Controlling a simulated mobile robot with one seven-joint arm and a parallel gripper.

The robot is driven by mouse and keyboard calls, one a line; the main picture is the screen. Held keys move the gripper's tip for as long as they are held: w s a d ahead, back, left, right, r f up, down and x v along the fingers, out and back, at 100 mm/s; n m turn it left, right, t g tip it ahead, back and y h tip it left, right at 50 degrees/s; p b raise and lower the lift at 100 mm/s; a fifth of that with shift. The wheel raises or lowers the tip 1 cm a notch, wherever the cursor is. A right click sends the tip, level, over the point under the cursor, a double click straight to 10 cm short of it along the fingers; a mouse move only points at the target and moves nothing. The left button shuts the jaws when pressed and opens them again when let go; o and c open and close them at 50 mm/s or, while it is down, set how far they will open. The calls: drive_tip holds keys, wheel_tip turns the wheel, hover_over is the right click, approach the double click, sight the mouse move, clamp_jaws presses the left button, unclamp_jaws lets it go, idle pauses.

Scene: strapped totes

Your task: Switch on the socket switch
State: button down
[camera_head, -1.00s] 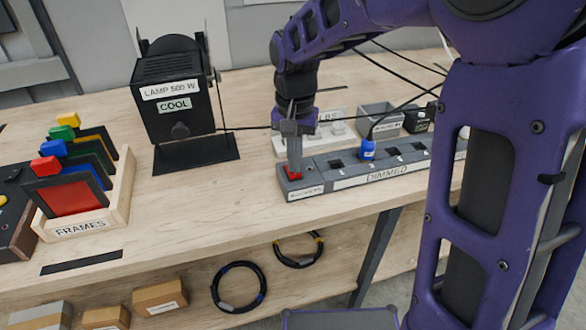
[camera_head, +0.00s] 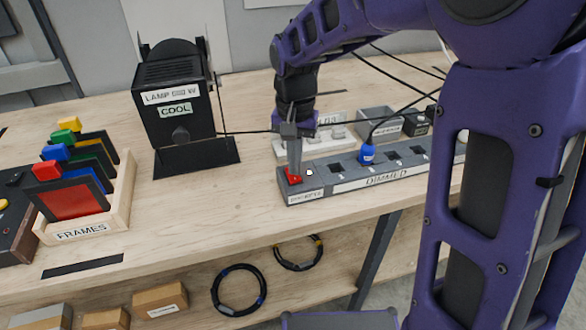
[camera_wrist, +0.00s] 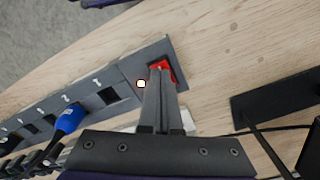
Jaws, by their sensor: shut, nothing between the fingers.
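The red socket switch (camera_head: 294,179) is at the left end of the grey socket strip (camera_head: 345,184) on the bench. It also shows in the wrist view (camera_wrist: 165,66), partly covered by my fingertips. A small pale indicator light (camera_head: 310,172) beside the switch glows; it also glows in the wrist view (camera_wrist: 141,83). My gripper (camera_head: 294,170) points down, shut and empty, with its fingertips at the red switch. I cannot tell whether they still press on it. A blue plug (camera_head: 367,153) sits in one of the strip's sockets.
A black lamp (camera_head: 172,95) labelled COOL stands left of the strip. A wooden rack (camera_head: 125,195) of coloured frames is at the far left. A grey bin (camera_head: 380,122) and black cables lie behind the strip.

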wheel_tip(320, 180, up, 6)
drive_tip(key=p, duration=0.4)
drive_tip(key=shift+f, duration=0.15)
idle(0.3)
